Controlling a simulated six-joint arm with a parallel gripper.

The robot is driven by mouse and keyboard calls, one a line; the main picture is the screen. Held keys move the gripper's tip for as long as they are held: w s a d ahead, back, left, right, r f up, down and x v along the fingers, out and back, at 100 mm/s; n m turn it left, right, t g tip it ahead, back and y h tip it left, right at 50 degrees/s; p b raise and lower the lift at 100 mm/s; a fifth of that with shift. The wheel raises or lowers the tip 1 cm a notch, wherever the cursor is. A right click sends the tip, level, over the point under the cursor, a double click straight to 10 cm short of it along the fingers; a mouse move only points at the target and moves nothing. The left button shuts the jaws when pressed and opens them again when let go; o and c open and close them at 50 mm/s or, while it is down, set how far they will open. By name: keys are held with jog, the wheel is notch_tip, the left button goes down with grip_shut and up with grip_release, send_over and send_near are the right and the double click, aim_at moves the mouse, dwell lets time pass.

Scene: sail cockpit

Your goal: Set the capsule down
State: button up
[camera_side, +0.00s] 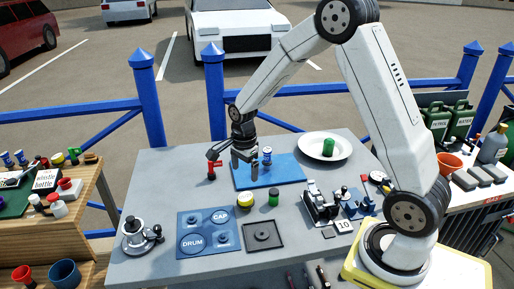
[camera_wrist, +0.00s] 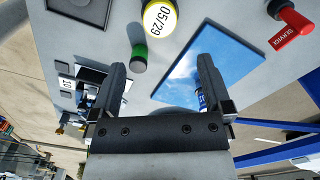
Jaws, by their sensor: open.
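My gripper (camera_side: 245,167) is open, pointing down over the left part of the blue mat (camera_side: 287,174). Its two fingers also show apart in the wrist view (camera_wrist: 164,68), with nothing held between them. A small blue and white cylinder (camera_side: 267,153) stands upright on the mat, just right of my gripper. In the wrist view it (camera_wrist: 201,97) is partly hidden by the right finger. A yellow-sided round piece (camera_side: 244,201) marked 05/29 in the wrist view (camera_wrist: 160,16) stands on the grey table. I cannot tell for certain which piece is the capsule.
A green cylinder (camera_side: 273,198) stands beside the yellow piece. A square black tray (camera_side: 263,236) and a blue DRUM and CAP board (camera_side: 208,233) lie in front. A red handle (camera_side: 212,168) stands left of my gripper. A white plate (camera_side: 311,151) holds another green cylinder.

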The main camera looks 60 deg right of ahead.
jog(key=s+a+r+n+t, duration=0.1)
jog(key=s+a+n, duration=0.3)
jog(key=n, duration=0.6)
jog(key=s+a+r+n+t, duration=0.1)
jog(key=s+a+n, duration=0.3)
jog(key=s+n, duration=0.5)
jog(key=shift+s+a+r+n+t, duration=0.3)
jog(key=shift+a+r+n, duration=0.1)
jog(key=shift+r+n, duration=0.15)
dwell(0.4)
